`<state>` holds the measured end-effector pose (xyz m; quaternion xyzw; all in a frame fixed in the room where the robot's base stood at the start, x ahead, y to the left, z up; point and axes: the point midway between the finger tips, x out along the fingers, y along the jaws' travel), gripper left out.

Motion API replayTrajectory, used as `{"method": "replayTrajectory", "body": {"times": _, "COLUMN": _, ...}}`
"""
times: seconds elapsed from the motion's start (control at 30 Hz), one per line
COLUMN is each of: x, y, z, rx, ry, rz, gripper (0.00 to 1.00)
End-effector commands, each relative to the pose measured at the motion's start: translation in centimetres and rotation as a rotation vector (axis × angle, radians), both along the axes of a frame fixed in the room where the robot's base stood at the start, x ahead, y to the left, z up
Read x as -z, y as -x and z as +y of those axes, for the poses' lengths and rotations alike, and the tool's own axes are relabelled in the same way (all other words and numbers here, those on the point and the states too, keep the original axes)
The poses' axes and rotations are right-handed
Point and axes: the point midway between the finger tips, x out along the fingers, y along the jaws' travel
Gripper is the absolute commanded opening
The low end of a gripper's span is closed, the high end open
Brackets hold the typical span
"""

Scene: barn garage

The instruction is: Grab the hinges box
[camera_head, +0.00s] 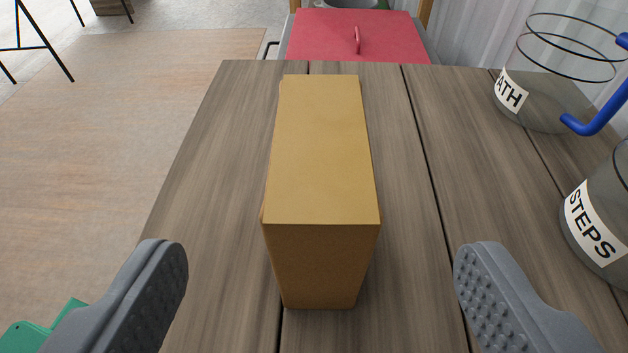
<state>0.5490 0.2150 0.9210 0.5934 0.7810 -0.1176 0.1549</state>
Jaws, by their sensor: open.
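A tan cardboard box (322,165) stands on the wooden table (225,180), near the middle of the view. No label shows on its top or near face, so I cannot tell from print that it is the hinges box. My gripper (318,285) is open, with one grey finger low on the left and one low on the right. The box's near end lies between and ahead of the fingertips, with a gap on each side. Neither finger visibly touches it.
At the right stand a clear container (545,95) labelled "ATH" with a blue handle (600,115), and a container (592,222) labelled "STEPS". A red-topped piece (365,35) is beyond the table's far edge. A green object (40,328) shows at lower left. Table beside the box is clear.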

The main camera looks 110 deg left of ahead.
Motion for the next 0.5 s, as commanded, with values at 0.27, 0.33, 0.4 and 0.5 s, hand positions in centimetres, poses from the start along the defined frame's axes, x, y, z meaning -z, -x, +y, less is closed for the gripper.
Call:
{"method": "replayTrajectory", "body": {"times": 0.27, "x": 1.9, "y": 1.3, "z": 4.4, "rx": -0.004, "ry": 0.0, "rz": 0.003, "gripper": 0.75}}
{"method": "replayTrajectory", "body": {"times": 0.33, "x": 2.1, "y": 1.5, "z": 4.9, "rx": -0.003, "ry": 0.0, "rz": 0.003, "gripper": 0.75}}
{"method": "replayTrajectory", "body": {"times": 0.4, "x": 2.2, "y": 1.5, "z": 5.2, "rx": -0.001, "ry": 0.0, "rz": 0.002, "gripper": 0.75}}
{"method": "replayTrajectory", "body": {"times": 0.5, "x": 2.4, "y": 1.6, "z": 5.7, "rx": -0.001, "ry": 0.001, "rz": 0.0, "gripper": 0.75}}
